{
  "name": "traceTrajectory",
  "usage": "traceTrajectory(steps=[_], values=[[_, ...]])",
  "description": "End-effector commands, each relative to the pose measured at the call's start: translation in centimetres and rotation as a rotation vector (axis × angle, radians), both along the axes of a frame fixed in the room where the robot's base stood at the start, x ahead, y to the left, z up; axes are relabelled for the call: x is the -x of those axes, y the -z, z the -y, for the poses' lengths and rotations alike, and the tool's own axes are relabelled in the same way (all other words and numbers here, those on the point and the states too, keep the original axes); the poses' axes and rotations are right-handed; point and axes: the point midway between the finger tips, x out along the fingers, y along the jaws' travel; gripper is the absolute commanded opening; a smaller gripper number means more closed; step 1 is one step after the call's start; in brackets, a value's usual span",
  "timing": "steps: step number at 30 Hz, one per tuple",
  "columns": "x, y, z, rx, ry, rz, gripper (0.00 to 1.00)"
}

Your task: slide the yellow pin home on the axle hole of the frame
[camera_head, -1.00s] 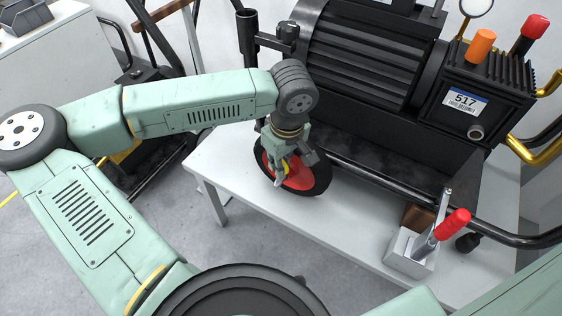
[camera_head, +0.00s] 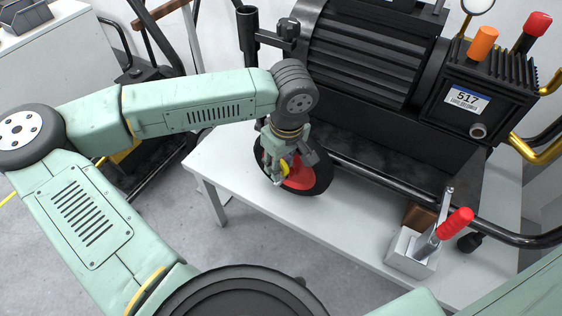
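My gripper (camera_head: 280,176) points down at the near side of a wheel with a red hub (camera_head: 301,177) and black tire (camera_head: 323,172). The wheel stands at the front edge of the white table, beside the machine. The small yellow pin (camera_head: 284,167) shows at my gripper's fingers, in front of the red hub. The fingers overlap the hub in this view, and I cannot tell whether they are closed on the pin. The axle hole is hidden behind the gripper. The black tubular frame (camera_head: 375,177) of the machine runs behind the wheel.
The black machine (camera_head: 365,50) with label 517 fills the back of the white table (camera_head: 343,235). A metal block with a red-handled lever (camera_head: 412,251) stands at the table's right. The tabletop between wheel and block is clear. A cart stands behind my arm at left.

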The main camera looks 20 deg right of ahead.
Motion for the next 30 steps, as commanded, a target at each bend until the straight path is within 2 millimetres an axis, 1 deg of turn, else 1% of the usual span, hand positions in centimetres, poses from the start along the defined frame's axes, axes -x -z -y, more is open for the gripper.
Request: traceTrajectory(steps=[6, 8, 10, 14, 21, 24, 27, 30], values=[[-0.1, 0.0, 0.2, 0.005, 0.001, 0.002, 0.36], [0.0, -0.3, 0.2, 0.006, 0.001, 0.002, 0.36], [0.0, -1.0, 0.2, 0.006, 0.001, 0.005, 0.36], [0.2, -3.3, 0.3, 0.006, 0.001, 0.007, 0.36], [0.9, -8.5, 0.3, 0.004, -0.001, 0.007, 0.36], [1.2, -10.1, 0.4, 0.004, 0.000, 0.004, 0.36], [1.3, -11.2, 0.3, 0.002, -0.002, 0.004, 0.36], [1.4, -11.8, 0.4, 0.002, -0.002, 0.002, 0.36]])
